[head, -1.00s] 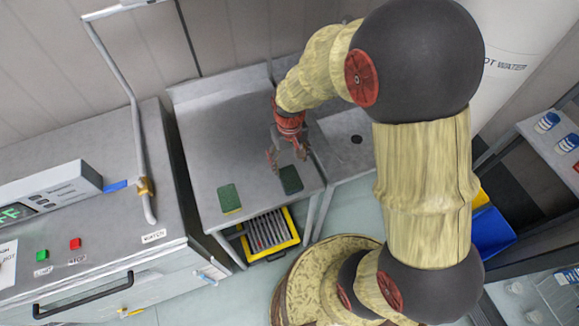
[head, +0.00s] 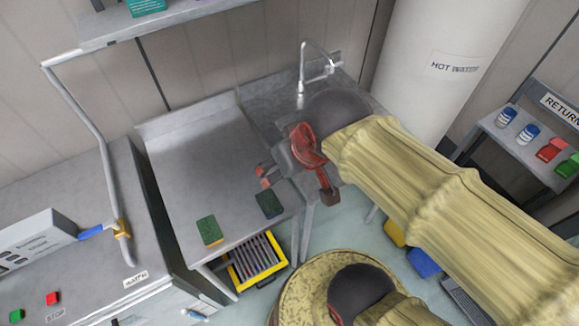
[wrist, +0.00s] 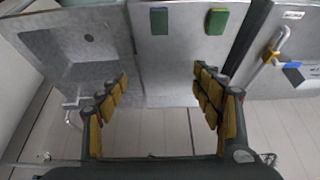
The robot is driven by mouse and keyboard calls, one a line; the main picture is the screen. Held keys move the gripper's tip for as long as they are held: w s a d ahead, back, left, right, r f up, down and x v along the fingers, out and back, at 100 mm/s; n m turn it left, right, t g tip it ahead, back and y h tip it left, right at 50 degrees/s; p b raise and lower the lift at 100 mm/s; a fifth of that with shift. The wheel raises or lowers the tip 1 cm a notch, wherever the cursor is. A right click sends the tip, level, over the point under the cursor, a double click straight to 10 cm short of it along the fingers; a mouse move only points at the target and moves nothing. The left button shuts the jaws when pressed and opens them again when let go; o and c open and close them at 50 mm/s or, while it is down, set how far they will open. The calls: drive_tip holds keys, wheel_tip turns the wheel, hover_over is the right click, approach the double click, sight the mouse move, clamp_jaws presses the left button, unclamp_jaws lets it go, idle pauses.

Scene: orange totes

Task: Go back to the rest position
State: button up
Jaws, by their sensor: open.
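My gripper (head: 295,188) is over the right part of the steel counter in the head view, close to the sink side, with my arm reaching in from the right. In the wrist view my gripper (wrist: 164,95) has its two yellow-padded fingers wide apart with nothing between them. A green sponge (head: 209,231) and a darker sponge (head: 269,204) lie on the counter (head: 195,165) near its front edge. The wrist view also shows the green sponge (wrist: 217,21) and the dark sponge (wrist: 159,20), both clear of the fingers.
A tap (head: 302,75) stands at the sink. A yellow-framed rack (head: 257,260) is under the counter. A machine with a grey pipe (head: 85,120) is at left. The white hot water tank (head: 440,60) and a shelf with bottles (head: 520,150) are at right.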

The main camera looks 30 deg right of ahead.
drive_tip(key=shift+s+r, duration=0.35)
drive_tip(key=shift+s, duration=0.3)
wheel_tip(320, 180, down, 6)
drive_tip(key=b, duration=0.6)
drive_tip(key=shift+f, duration=0.25)
